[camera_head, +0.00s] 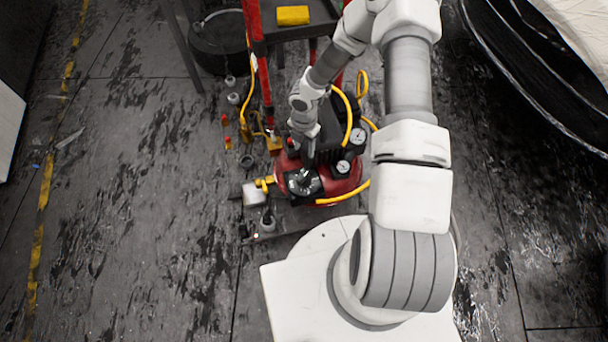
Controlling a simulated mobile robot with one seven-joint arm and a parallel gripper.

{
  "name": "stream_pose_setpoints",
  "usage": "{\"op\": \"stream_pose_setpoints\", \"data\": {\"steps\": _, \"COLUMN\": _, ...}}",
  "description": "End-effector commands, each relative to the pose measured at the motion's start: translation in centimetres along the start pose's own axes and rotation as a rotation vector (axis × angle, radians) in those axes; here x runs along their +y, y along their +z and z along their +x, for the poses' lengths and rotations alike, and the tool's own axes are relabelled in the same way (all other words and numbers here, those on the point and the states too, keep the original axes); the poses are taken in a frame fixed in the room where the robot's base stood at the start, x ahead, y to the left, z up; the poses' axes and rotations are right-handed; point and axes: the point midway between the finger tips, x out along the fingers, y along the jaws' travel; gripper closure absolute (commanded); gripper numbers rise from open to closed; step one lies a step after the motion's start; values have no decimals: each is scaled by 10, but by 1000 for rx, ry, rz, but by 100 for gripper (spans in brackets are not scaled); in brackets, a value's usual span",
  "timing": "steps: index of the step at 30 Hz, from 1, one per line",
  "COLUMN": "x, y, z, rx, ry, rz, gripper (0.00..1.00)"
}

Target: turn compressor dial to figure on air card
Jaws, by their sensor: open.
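The compressor is a red tank (343,186) with a dark motor on top, standing on the floor in front of my base. A black panel (316,186) sits at its near left side, with a dark dial (303,182) on it. Round gauges (343,167) face up to the right of the panel. My gripper (309,165) points down just above the dial. It is open, but its fingers are small and dark, and I cannot tell whether they touch or straddle the dial. I cannot make out an air card or its figure.
Yellow hoses (343,197) loop around the compressor. A red-framed cart (262,75) with a yellow item (293,15) on its top stands behind. Small fittings (233,98) lie on the floor to the left. A car (548,60) is at the upper right.

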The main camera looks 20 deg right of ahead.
Motion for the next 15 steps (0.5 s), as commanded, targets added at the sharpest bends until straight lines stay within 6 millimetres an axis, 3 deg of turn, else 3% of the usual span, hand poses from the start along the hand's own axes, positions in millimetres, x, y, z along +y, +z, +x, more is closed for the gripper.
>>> {"op": "stream_pose_setpoints", "data": {"steps": 5, "x": 0, "y": -1, "z": 23, "rx": 3, "ry": 0, "rz": -3, "gripper": 51}}
{"op": "stream_pose_setpoints", "data": {"steps": 15, "x": 0, "y": -2, "z": 97, "rx": 4, "ry": -1, "rz": 1, "gripper": 51}}
